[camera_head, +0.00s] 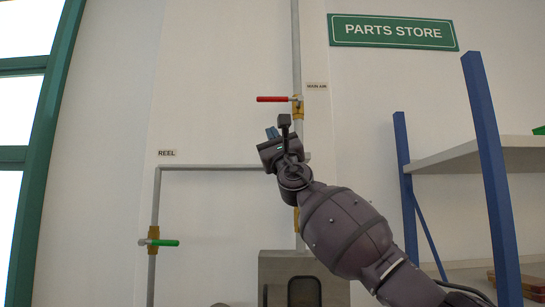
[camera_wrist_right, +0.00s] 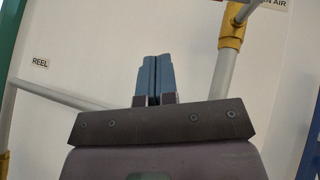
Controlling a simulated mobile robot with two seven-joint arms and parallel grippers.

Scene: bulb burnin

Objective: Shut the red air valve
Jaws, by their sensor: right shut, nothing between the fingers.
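The red valve handle (camera_head: 273,99) sticks out level to the left from a brass valve body (camera_head: 298,106) on the upright grey pipe, by the MAIN AIR label. It lies across the pipe. My right gripper (camera_head: 271,132) is below the red handle in the head view, apart from it in the picture. Its blue fingers (camera_wrist_right: 154,79) are shut with nothing between them. The brass body (camera_wrist_right: 232,28) is up and to the right of the fingers in the right wrist view. My left gripper is not in view.
A green-handled valve (camera_head: 165,243) sits on the lower-left pipe, under the REEL label (camera_head: 167,153). A level pipe (camera_head: 205,167) runs behind my right gripper. A blue-post shelf (camera_head: 490,170) stands at the right. The wall left of the red handle is clear.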

